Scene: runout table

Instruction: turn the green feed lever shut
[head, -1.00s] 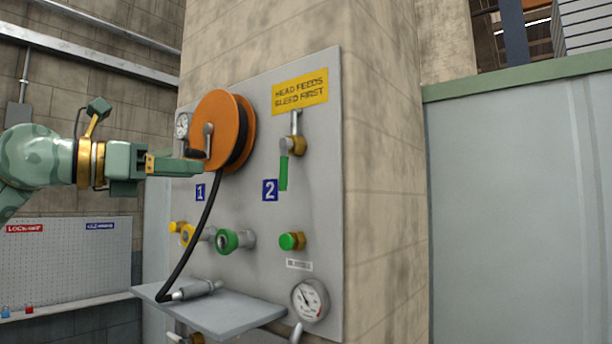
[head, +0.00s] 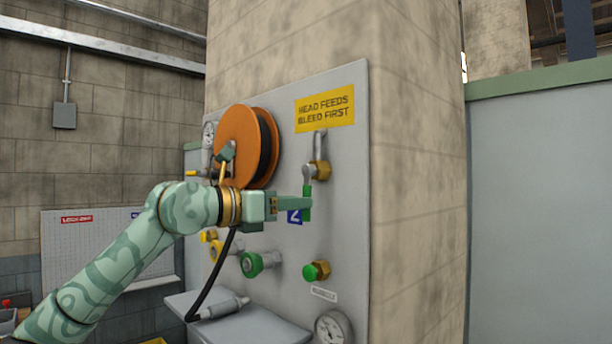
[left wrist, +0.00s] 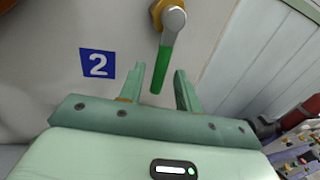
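The green feed lever (head: 307,203) hangs straight down from its brass valve (head: 322,170) on the grey panel, beside the blue "2" label (head: 294,216). My left gripper (head: 306,203) is at the lever in the head view. In the left wrist view the green lever (left wrist: 162,70) points down between the two spread fingers of my left gripper (left wrist: 168,85), with a gap on each side. The fingers look open and not closed on it. In the head view the gripper covers part of the label. My right gripper is not in view.
An orange hose reel (head: 238,145) with a black hose is left of the valve, close above my left arm. Below are a green knob (head: 312,272), a green-ringed coupling (head: 251,264), a gauge (head: 331,328) and a grey shelf (head: 255,333). A yellow sign (head: 325,108) is above.

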